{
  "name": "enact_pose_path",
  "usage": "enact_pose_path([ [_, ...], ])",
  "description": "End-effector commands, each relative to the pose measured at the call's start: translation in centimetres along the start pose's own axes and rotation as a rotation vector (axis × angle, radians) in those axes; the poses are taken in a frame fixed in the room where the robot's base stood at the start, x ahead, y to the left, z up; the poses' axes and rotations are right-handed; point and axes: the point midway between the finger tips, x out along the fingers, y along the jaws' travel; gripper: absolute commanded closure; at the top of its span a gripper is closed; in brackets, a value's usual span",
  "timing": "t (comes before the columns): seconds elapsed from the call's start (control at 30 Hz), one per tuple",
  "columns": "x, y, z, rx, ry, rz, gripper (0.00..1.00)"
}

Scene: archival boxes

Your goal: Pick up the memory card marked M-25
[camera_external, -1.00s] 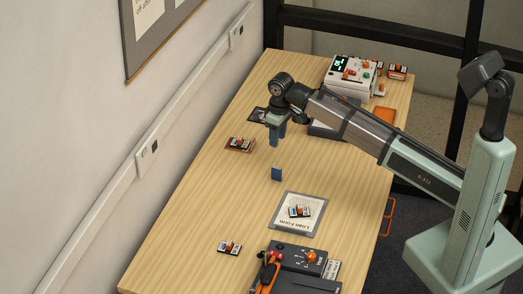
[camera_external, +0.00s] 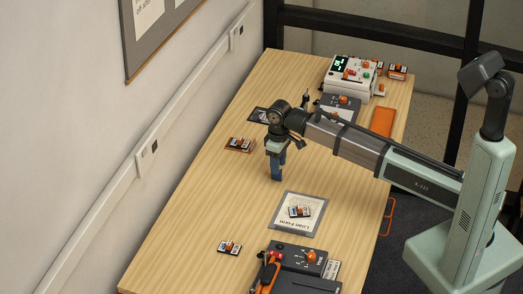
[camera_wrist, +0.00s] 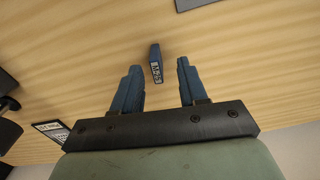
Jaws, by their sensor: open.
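A small dark blue card (camera_wrist: 155,57) stands on the wooden table in the wrist view. Its pale label (camera_wrist: 156,73) has dark characters that look like M-25, though small and turned. My gripper (camera_wrist: 160,68) has two blue fingers, spread apart and empty. The card lies between and slightly beyond the fingertips in the picture, with a gap to each finger. In the external view my gripper (camera_external: 277,178) points down, low over the card's spot; I cannot separate card from fingers there.
A Loan Form sheet (camera_external: 314,226) carrying a small block (camera_external: 299,211) lies just in front. Other small blocks sit left (camera_external: 239,144) and nearer (camera_external: 229,248). A dark device (camera_external: 298,258) is at the front, a white device (camera_external: 350,78) at the back. Bare table surrounds the card.

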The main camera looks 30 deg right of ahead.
Motion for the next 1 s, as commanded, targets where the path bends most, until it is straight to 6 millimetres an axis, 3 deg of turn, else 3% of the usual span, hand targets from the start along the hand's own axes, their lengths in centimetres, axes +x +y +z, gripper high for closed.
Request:
enact_pose_path([
  [0.47,4.8,0.6,-0.3,-0.001,-0.001,0.0,0.57],
  [0.73,5.1,0.6,-0.3,0.0,0.0,0.0,0.57],
  [1.0,5.0,0.6,-0.3,0.0,0.0,0.0,0.82],
])
